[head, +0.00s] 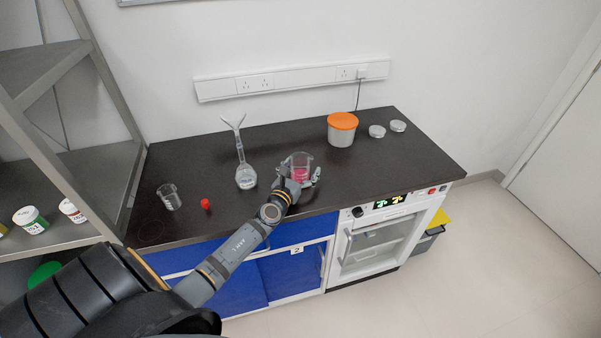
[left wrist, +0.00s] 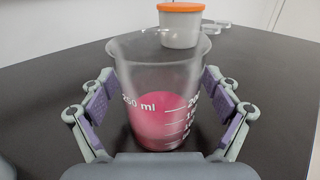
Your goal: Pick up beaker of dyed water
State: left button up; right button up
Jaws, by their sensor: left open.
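The beaker of dyed water (head: 300,172) is a clear glass beaker with pink-red liquid in its lower part. It stands upright on the dark bench top (head: 400,153). In the left wrist view the beaker (left wrist: 160,118) fills the middle, with "250 ml" and white scale marks on it. My left gripper (head: 300,178) is open around the beaker. In the left wrist view the fingers of the left gripper (left wrist: 160,118) are on both sides of it, with small gaps seeming to show between pads and glass. My right gripper is not in view.
A flask (head: 245,175), an empty beaker (head: 169,197) and a small red object (head: 205,204) stand to the left. A white tub with an orange lid (head: 342,129) stands behind right, near two round dishes (head: 377,131). A metal shelf (head: 80,150) borders the left.

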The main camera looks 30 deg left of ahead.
pick_arm(q)
jog(key=shift+s+r, duration=0.1)
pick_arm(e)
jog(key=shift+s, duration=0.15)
pick_arm(q)
jog(key=shift+c, duration=0.9)
jog(key=c, duration=1.2)
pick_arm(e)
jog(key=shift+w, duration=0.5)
pick_arm(q)
jog(key=shift+r, duration=0.15)
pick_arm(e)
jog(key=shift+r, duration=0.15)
